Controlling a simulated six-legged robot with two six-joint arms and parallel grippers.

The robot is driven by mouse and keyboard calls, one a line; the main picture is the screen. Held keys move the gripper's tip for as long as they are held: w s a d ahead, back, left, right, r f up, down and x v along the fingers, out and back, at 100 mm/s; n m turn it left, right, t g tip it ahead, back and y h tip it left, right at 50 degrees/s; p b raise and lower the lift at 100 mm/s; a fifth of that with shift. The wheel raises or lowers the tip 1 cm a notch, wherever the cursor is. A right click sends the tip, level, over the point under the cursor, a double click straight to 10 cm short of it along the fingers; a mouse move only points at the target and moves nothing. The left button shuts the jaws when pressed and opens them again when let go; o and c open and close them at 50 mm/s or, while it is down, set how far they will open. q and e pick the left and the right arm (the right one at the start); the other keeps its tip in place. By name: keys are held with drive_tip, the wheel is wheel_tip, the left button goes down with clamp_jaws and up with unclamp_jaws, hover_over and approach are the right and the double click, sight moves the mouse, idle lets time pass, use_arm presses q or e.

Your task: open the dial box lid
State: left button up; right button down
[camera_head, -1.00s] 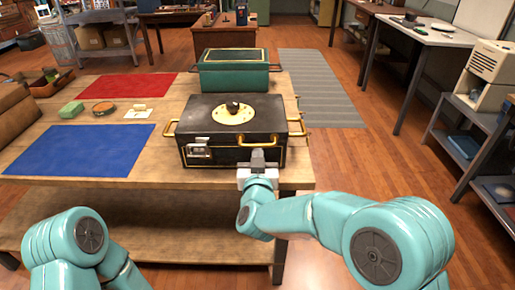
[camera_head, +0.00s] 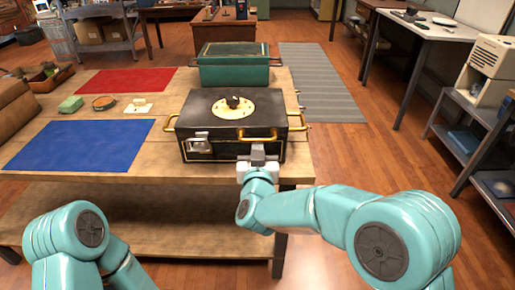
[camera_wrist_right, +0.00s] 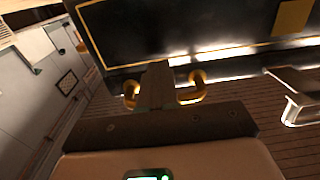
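The dial box (camera_head: 221,150) is black with gold trim and stands on the wooden table. My right gripper (camera_head: 258,152) is at the front, just below this handle. In the right wrist view its fingers (camera_wrist_right: 158,84) are together, with the gold handle (camera_wrist_right: 193,95) showing on both sides. I cannot tell whether they pinch it. My left gripper is out of view.
A green box (camera_head: 233,72) stands behind the dial box. A blue mat (camera_head: 80,146), a red mat (camera_head: 125,84) and small items lie to the left. The table's front and right edges are close to the dial box.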

drive_tip(key=shift+r+p, duration=0.35)
drive_tip(key=shift+r, duration=0.55)
drive_tip(key=shift+r+p, duration=0.9)
drive_tip(key=shift+r, duration=0.4)
drive_tip(key=shift+r, duration=0.1)
drive_tip(key=shift+w+r+p, duration=0.25)
drive_tip(key=shift+r+p, duration=0.7)
drive_tip(key=shift+r, duration=0.2)
